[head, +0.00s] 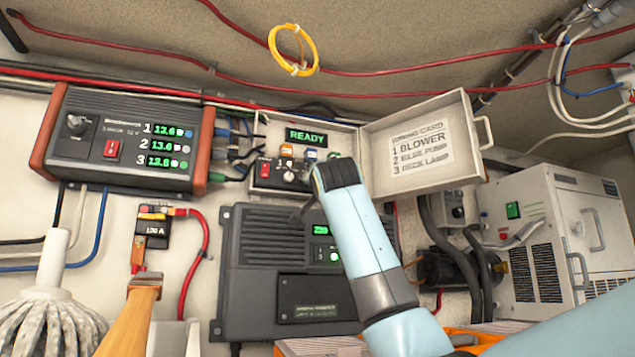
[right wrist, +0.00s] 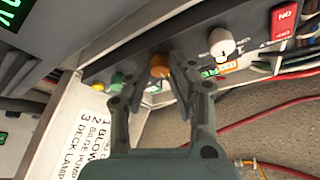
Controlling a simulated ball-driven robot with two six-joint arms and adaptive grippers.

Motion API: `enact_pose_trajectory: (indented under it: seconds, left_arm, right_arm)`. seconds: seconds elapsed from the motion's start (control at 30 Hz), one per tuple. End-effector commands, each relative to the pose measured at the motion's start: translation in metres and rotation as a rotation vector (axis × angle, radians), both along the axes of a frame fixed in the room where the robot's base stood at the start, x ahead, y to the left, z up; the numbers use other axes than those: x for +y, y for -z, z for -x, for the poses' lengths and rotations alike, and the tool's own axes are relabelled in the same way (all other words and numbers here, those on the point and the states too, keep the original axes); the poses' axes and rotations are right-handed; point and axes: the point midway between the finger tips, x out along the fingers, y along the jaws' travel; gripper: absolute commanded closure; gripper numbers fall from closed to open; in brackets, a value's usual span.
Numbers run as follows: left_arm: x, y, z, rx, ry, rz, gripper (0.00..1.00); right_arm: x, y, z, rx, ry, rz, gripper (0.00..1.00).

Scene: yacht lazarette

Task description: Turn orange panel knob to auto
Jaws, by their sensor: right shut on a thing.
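The orange knob (right wrist: 160,66) shows in the right wrist view on the front of the open panel box, between a white knob (right wrist: 221,42) and a green part (right wrist: 116,82). My right gripper (right wrist: 168,88) is shut on the orange knob, one finger on each side. The knob's pointer and its setting cannot be made out. In the head view my right wrist covers the orange knob; the white knob (head: 289,176) and the panel display (head: 306,136) reading READY stay visible. My left gripper is not in view.
The box's lid (head: 467,125) stands open at the right with a wiring card. A red switch (head: 264,170) sits left of the white knob. A dark grey unit (head: 250,290) is below, a charger (head: 125,140) to the left, cables all around.

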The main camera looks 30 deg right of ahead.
Motion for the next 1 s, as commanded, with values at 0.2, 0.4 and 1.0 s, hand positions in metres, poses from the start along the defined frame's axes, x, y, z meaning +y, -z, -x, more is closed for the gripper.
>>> enact_pose_trajectory:
  seconds: [0.2, 0.4, 1.0]
  left_arm:
    - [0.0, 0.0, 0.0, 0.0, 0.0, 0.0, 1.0]
    - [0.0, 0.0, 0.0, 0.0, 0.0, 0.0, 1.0]
    - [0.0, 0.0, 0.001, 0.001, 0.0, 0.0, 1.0]
  right_arm:
    - [0.0, 0.0, 0.0, 0.0, -0.001, 0.0, 1.0]
    - [0.0, 0.0, 0.0, 0.0, 0.0, 0.001, 0.57]
    - [0.024, 0.019, 0.049, -0.002, -0.002, 0.003, 0.57]
